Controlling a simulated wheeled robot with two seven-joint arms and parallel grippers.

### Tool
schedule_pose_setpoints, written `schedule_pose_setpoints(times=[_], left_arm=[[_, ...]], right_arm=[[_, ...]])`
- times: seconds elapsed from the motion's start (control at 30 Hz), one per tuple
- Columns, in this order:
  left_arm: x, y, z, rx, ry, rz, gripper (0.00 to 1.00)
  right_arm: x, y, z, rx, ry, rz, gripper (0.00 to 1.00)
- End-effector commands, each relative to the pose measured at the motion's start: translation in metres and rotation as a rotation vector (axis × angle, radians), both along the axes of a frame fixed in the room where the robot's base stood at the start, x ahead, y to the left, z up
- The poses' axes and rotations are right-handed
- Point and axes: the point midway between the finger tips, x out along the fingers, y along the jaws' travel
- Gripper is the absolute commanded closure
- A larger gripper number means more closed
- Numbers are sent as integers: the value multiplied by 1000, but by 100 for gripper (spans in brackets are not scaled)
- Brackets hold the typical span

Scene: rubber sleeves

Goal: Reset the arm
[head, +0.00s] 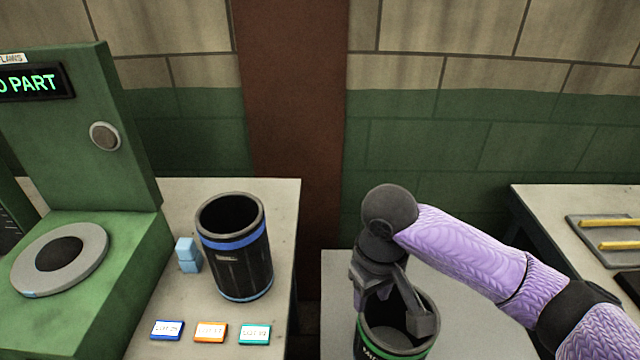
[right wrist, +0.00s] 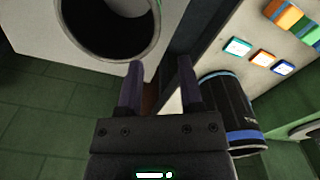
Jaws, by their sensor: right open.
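My right arm comes in from the right of the head view, its links covered in purple ribbed sleeve. My right gripper (head: 392,308) points down at the green-banded black bin (head: 366,345) and hides part of its rim. In the right wrist view its two fingers (right wrist: 160,75) are apart with nothing between them. The bin's round opening (right wrist: 110,25) shows beyond the fingers in that view. Whether the fingertips are inside the rim, I cannot tell. My left gripper is not in view.
Blue, orange and teal cards (head: 210,331) lie in front. A green machine (head: 90,150) is at left. A tray with yellow bars (head: 610,232) lies on the right table.

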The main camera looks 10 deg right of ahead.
Motion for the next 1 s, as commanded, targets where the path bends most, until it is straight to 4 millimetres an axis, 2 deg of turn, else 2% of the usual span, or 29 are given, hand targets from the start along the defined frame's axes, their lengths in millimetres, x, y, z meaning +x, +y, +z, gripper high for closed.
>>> schedule_pose_setpoints(times=[0.07,0.2,0.33,0.47,0.57,0.8,0.9,1.0], left_arm=[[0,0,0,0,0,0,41],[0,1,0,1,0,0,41],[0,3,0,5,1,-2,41],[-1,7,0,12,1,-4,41],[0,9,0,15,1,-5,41],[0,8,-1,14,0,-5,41],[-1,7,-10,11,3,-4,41],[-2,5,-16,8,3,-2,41]], right_arm=[[-10,16,-15,37,-10,55,53],[-44,62,-49,174,-104,172,53],[-71,77,-65,248,-199,163,53],[-94,69,-75,243,-260,100,53],[-113,54,-81,202,-283,41,53],[-166,3,-92,16,-271,-86,53],[-157,5,-139,18,-252,-73,53],[-157,6,-181,15,-230,-69,53]])
